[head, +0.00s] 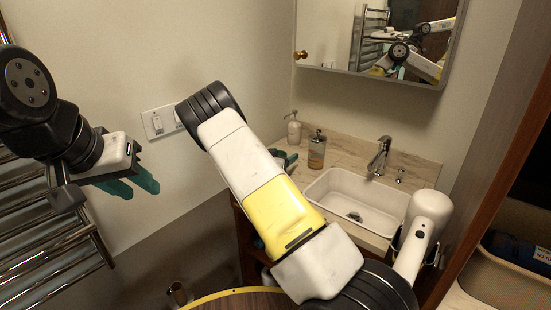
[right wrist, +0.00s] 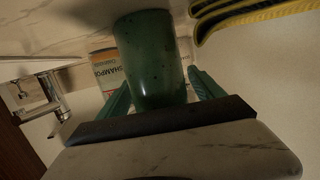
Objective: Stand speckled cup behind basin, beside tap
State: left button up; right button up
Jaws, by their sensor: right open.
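The speckled cup (right wrist: 150,62) is dark green and shows in the right wrist view, between the two teal fingers of my right gripper (right wrist: 163,92). The fingers are open, one on each side of it; whether they touch it I cannot tell. In the head view my right arm hides the cup, and only a bit of the right gripper (head: 286,158) shows at the counter's left end. The white basin (head: 335,196) is sunk in the counter, with the chrome tap (head: 380,156) behind it. My left gripper (head: 144,190) hangs empty at the left, its fingers apart.
A soap dispenser (head: 293,129) and an amber bottle (head: 317,150) stand at the counter's back left. A shampoo container (right wrist: 106,70) shows beside the cup in the wrist view. The counter strip (head: 348,153) between amber bottle and tap looks clear. A towel rail (head: 40,235) is at the left.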

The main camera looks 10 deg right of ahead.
jog(key=shift+c, duration=0.5)
grip_shut()
jog(key=shift+r, duration=0.1)
